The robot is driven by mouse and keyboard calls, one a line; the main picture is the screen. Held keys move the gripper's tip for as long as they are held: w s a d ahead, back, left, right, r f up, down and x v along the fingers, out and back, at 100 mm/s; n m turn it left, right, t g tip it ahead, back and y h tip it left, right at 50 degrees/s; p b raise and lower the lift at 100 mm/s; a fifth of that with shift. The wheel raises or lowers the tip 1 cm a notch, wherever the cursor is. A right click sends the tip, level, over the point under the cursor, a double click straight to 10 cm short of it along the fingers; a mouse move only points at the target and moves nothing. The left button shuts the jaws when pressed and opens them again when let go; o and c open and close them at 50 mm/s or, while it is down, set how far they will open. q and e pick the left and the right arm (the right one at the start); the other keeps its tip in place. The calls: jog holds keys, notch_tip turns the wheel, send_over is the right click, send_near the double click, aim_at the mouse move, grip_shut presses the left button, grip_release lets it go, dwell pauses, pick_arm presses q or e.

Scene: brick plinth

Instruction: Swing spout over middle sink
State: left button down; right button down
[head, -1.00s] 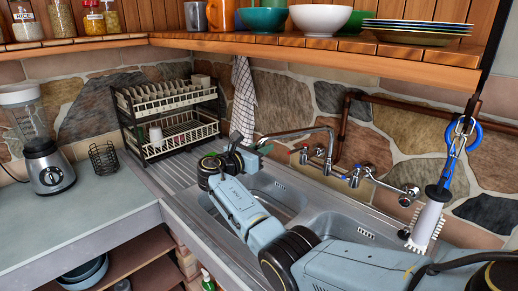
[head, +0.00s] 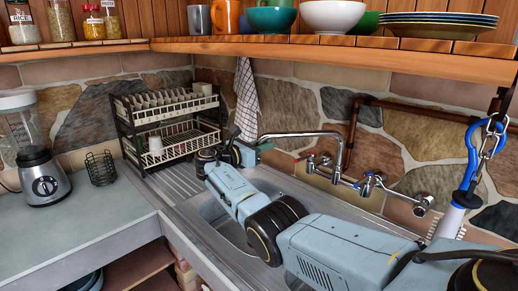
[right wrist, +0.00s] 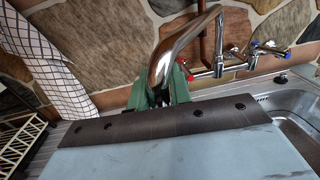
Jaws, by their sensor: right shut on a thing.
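The chrome spout (head: 300,134) reaches left from the wall tap (head: 345,182), close to the stone wall. My right gripper (head: 252,150) is shut on its free end. In the right wrist view, the spout (right wrist: 187,48) runs down between the green fingers (right wrist: 162,92). The spout end lies near the ribbed drainboard side, left of the tap. A steel sink basin (head: 213,212) shows beside my right arm, which hides much of the sink. Another view of a basin (right wrist: 302,125) is at the right in the wrist view. My left gripper is not in view.
A two-tier dish rack (head: 170,128) stands left of the gripper. A checked towel (head: 245,98) hangs behind it. A brush on a blue carabiner (head: 448,222) hangs at right. A wooden shelf (head: 300,43) with bowls runs above. A blender (head: 43,180) stands on the left counter.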

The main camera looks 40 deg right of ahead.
jog(key=shift+d, duration=0.1)
jog(key=c, duration=1.3)
grip_release()
jog(key=shift+s+d, duration=0.1)
jog(key=a, duration=1.3)
jog(key=shift+a+b, duration=0.25)
jog(key=shift+b, duration=0.15)
